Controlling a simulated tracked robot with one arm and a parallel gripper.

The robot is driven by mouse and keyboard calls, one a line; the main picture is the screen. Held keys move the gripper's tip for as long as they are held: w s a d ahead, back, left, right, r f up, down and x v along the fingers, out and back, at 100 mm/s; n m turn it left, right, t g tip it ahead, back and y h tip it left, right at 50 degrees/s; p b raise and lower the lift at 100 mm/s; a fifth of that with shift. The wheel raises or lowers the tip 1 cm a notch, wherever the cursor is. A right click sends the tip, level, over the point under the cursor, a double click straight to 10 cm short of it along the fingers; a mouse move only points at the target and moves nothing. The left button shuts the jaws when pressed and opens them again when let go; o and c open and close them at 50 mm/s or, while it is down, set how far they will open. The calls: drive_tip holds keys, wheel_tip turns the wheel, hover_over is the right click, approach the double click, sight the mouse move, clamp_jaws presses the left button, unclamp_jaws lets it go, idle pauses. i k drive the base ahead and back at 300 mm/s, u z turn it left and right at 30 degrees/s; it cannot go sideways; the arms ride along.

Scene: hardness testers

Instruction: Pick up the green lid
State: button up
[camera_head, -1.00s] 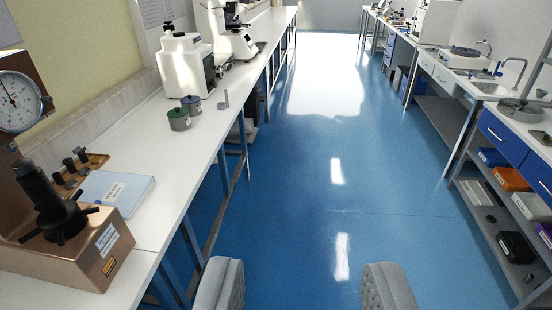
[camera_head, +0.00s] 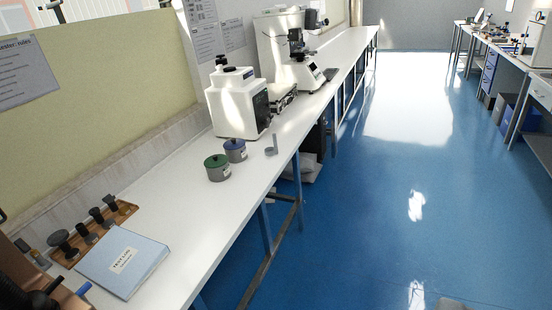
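The green lid (camera_head: 216,160) sits on top of a short grey round pot (camera_head: 219,174) on the white bench to the left. A second grey pot with a blue lid (camera_head: 235,144) stands right behind it, close beside it. Nothing covers the green lid in this view. My gripper is not in the picture, so its state does not show.
The white bench (camera_head: 180,215) runs away along the left wall. A white machine (camera_head: 238,100) stands behind the pots, and a small metal piece (camera_head: 271,150) lies to their right. A light blue folder (camera_head: 125,262) and a wooden rack (camera_head: 95,232) are nearer.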

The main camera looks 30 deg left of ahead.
sight(214, 161)
drive_tip(key=i, duration=1.25)
drive_tip(key=u, duration=0.35)
drive_tip(key=i, duration=1.25)
drive_tip(key=u, duration=0.8)
drive_tip(key=i, duration=1.3)
drive_tip(key=u, duration=0.4)
